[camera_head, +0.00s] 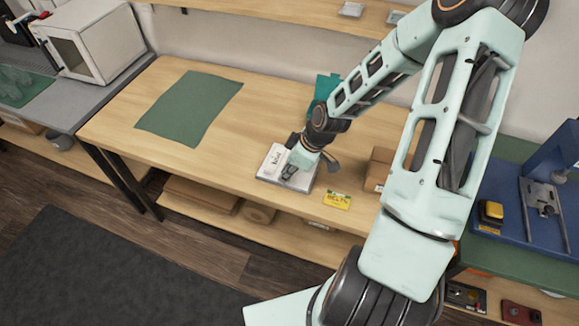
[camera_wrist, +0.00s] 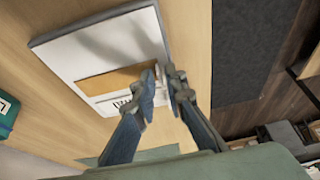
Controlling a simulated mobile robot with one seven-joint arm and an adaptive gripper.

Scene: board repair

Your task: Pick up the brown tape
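A brown roll (camera_head: 258,213), which looks like the brown tape, lies on the lower shelf under the wooden bench in the head view. My gripper (camera_head: 290,172) is above the bench top, over a white book or flat box (camera_head: 272,166), well above and to the right of the roll. The white book or box (camera_wrist: 115,42), with an orange-brown patch, lies behind and left of the fingertips. I cannot tell if they touch it.
A yellow package (camera_head: 337,200) and a cardboard box (camera_head: 377,168) are on the wooden bench (camera_head: 115,120), right of my gripper. A green mat (camera_head: 190,107) lies at left. Flat brown boxes (camera_head: 203,194) sit left of the roll. The bench top overhangs the lower shelf (camera_head: 220,223).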

